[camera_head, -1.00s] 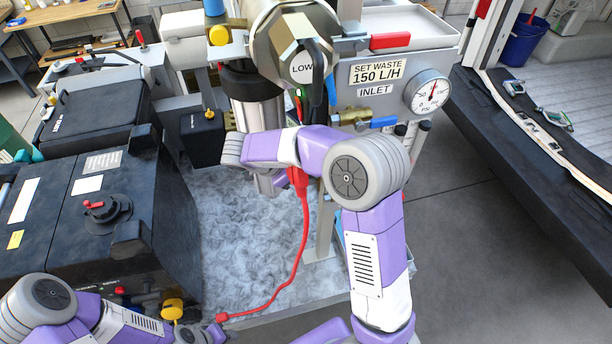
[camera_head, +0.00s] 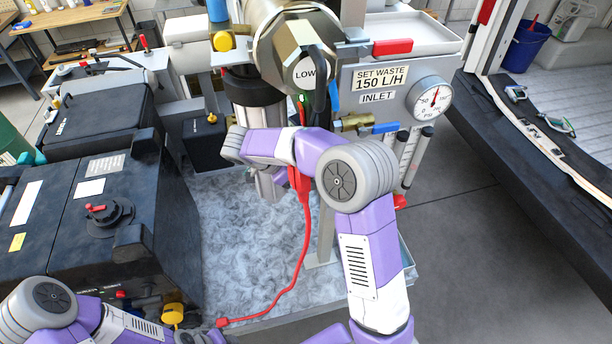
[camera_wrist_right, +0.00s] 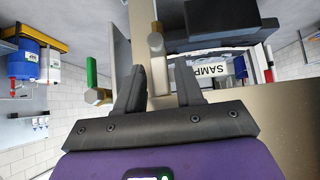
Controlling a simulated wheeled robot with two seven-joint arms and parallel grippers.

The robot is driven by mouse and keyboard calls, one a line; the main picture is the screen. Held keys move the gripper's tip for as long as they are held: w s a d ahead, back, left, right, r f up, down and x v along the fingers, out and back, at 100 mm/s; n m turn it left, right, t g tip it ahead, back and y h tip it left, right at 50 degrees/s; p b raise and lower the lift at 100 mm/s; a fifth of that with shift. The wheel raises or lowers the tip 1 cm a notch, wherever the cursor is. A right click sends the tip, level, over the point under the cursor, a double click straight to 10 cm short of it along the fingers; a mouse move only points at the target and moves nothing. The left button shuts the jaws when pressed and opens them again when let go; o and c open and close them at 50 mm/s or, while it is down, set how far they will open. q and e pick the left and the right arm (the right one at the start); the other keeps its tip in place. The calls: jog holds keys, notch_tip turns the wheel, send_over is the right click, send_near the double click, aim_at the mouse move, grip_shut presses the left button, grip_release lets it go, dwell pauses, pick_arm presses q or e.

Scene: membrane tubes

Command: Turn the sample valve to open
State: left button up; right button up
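My right gripper (camera_wrist_right: 160,90) is open in the right wrist view, with two dark fingers apart. A tan round-ended fitting (camera_wrist_right: 155,45) shows beyond the gap between them. A green handle (camera_wrist_right: 92,72) on a brass fitting (camera_wrist_right: 97,96) is left of the left finger, apart from it. A partly hidden label reading "SAMP" (camera_wrist_right: 210,70) is right of the right finger. In the head view a small green part (camera_head: 300,98) shows below the "LOW" housing; I cannot tell if it is the same handle. My right arm hides its gripper there. My left gripper is outside the frame.
The inlet panel carries a gauge (camera_head: 429,98), a blue-handled brass valve (camera_head: 372,127) and clear tubes (camera_head: 415,155). A red cable (camera_head: 300,240) hangs beside my right arm. Black cases (camera_head: 80,210) stand at left. A blue container (camera_wrist_right: 22,65) is at left in the wrist view.

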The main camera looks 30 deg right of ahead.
jog(key=shift+o, duration=0.4)
jog(key=v, duration=0.7)
jog(key=shift+a+r, duration=0.2)
jog(key=shift+w, duration=0.1)
